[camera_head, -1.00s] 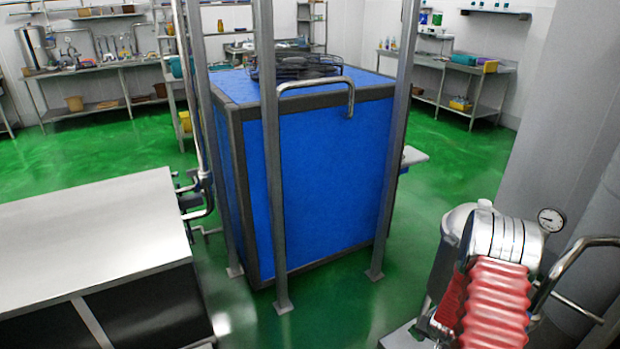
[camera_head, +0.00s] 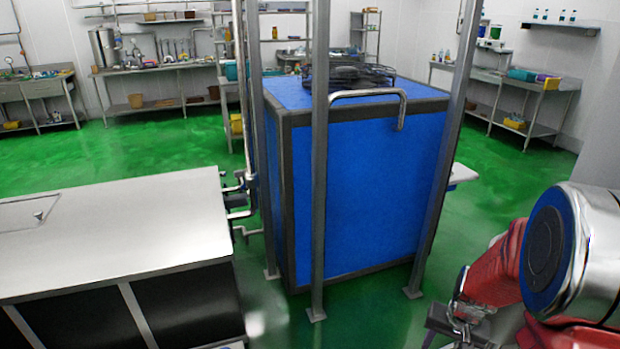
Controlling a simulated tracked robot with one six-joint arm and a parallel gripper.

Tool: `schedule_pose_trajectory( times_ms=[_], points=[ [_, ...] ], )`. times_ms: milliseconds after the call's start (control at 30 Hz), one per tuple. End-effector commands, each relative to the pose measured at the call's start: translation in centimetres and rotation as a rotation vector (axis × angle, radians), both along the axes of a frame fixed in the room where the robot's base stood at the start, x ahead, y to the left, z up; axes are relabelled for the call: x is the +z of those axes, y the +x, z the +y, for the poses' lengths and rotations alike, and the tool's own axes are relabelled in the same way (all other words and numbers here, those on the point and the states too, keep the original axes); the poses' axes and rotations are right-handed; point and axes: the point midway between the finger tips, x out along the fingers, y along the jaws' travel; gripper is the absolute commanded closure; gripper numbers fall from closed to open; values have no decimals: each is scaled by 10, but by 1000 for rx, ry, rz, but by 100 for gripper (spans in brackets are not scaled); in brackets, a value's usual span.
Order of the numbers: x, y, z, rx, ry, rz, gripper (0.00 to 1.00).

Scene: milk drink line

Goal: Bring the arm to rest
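My arm shows at the lower right: red links, a silver joint housing and a round blue cap. It is folded close to the camera and runs off the frame's right and bottom edges. Grey metal parts show low beside the red links, but I cannot make out any gripper fingers among them.
A blue block-shaped machine (camera_head: 365,190) with a dark frame and metal posts stands ahead. A steel-topped unit (camera_head: 120,225) stands at left, with pipes between them. Shelving and a bench (camera_head: 525,80) line the back. Green floor (camera_head: 500,190) is open right of the machine.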

Motion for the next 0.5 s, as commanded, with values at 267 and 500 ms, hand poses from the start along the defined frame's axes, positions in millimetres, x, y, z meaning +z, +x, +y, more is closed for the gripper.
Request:
schedule_pose_trajectory(
  times_ms=[267,500],
  points=[
    [56,-34,39,88,3,30,52],
    [97,-64,68,158,-7,39,52]
  ],
)
